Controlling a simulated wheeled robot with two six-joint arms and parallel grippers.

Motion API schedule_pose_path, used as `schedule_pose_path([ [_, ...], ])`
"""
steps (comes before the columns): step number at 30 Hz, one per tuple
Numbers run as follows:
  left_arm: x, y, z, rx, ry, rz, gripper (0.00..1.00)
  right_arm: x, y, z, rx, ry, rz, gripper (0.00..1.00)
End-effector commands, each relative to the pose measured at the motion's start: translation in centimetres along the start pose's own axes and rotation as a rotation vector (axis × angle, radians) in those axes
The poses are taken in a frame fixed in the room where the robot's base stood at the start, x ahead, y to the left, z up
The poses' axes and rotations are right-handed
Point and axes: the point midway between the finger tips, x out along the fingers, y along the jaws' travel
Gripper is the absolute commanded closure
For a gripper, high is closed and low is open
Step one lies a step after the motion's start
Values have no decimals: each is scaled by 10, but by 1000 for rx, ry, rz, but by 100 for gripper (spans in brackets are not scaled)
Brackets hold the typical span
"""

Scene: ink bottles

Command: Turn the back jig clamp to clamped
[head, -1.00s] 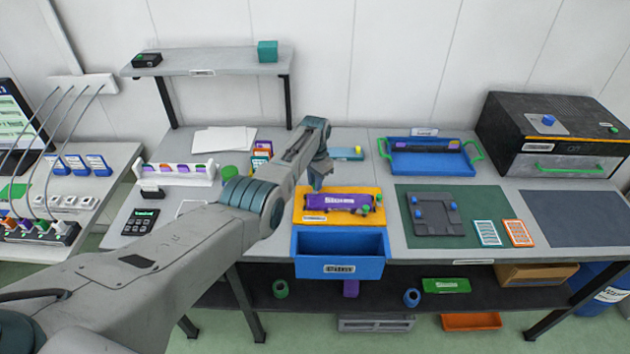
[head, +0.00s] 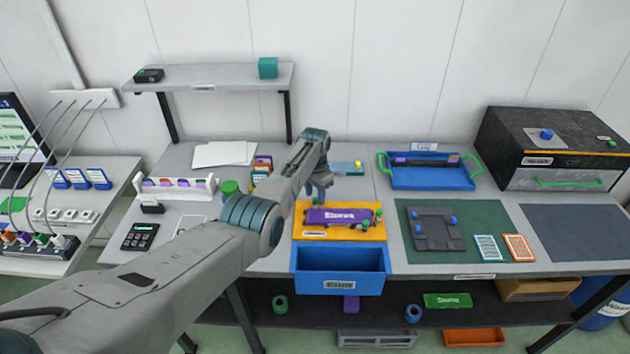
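A dark grey jig plate (head: 436,238) lies on a green mat (head: 485,213), right of the middle in the head view. Two small blue knobs show on it, one at the left (head: 419,228) and one at the right (head: 453,220). Which one belongs to the back clamp, and how each is turned, is too small to tell. My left gripper (head: 320,193) points down over the yellow board, left of the jig and apart from it. Its fingers are too small and partly hidden, so open or shut does not show. My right gripper is not in view.
An open blue drawer (head: 340,284) juts out below. Two cards (head: 488,248) lie right of the jig. A blue tray (head: 430,181) with green handles stands behind the mat.

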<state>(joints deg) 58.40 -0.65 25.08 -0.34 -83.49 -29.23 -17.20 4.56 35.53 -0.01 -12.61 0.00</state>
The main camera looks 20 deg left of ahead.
Motion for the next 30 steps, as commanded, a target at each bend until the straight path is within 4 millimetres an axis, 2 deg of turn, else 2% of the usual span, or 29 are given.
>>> schedule_pose_path([
  [3, -18, 0, 0, 0, 4, -2, 61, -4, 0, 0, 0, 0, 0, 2],
  [15, -84, 0, 0, 1, 2, -1, 61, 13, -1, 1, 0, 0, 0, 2],
  [21, -97, 0, 0, 1, 1, 0, 61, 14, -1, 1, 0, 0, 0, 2],
  [30, -97, 0, 0, 1, 0, 0, 61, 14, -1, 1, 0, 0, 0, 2],
])
